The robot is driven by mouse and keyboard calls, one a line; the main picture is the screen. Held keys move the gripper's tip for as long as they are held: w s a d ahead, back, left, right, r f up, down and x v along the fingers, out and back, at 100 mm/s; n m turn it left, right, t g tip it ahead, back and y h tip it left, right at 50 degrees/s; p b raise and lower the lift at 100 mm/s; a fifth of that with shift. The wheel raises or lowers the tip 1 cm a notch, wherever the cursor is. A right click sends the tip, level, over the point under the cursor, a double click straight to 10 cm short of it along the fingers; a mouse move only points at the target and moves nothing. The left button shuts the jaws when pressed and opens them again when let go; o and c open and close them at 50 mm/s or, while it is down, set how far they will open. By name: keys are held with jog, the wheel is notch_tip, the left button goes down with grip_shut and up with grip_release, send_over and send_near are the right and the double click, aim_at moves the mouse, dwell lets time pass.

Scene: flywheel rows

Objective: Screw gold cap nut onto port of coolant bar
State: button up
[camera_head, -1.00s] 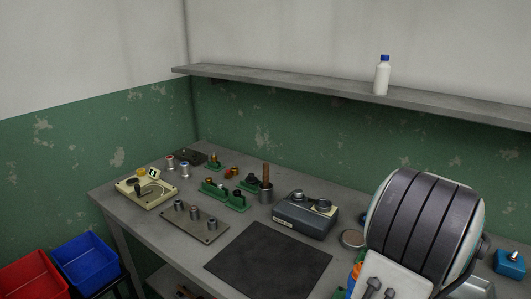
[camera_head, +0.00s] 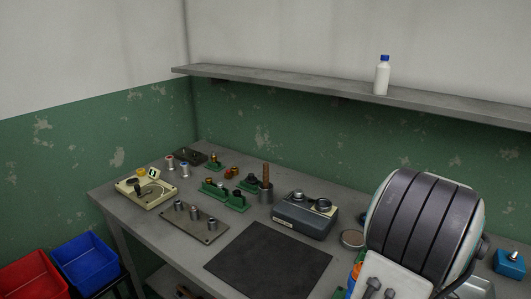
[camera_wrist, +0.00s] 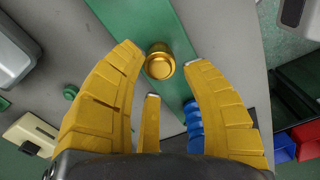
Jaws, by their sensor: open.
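In the wrist view a gold cap nut (camera_wrist: 160,64) shows as a round, shiny piece against a green strip (camera_wrist: 150,18). My gripper (camera_wrist: 163,68) has its yellow fingers spread, one on each side of the nut, with gaps between. A third, shorter finger shows below. I cannot tell how far the nut is from the fingertips in depth. In the head view small green holders (camera_head: 238,203) carry small parts, some gold or copper. I cannot tell which thing is the coolant bar. The head view does not show my gripper.
The grey bench also holds a cream device (camera_head: 160,197), a grey box with knobs (camera_head: 300,222) and a dark mat (camera_head: 268,262). A blue ribbed piece (camera_wrist: 193,116) is close to the right finger. Red (camera_head: 30,276) and blue (camera_head: 84,263) bins stand left of the bench.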

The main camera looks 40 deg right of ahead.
jog(key=shift+n, duration=0.9)
jog(key=shift+f, duration=0.15)
jog(key=shift+f+b, duration=1.3)
jog(key=shift+f, duration=0.05)
jog(key=shift+o, duration=0.3)
jog(key=c, duration=0.8)
jog(key=shift+m, duration=2.6)
jog(key=shift+c, duration=0.2)
jog(key=shift+m, duration=0.7)
jog(key=m, duration=0.3)
jog(key=shift+f+m, duration=0.1)
jog(key=shift+m, duration=0.2)
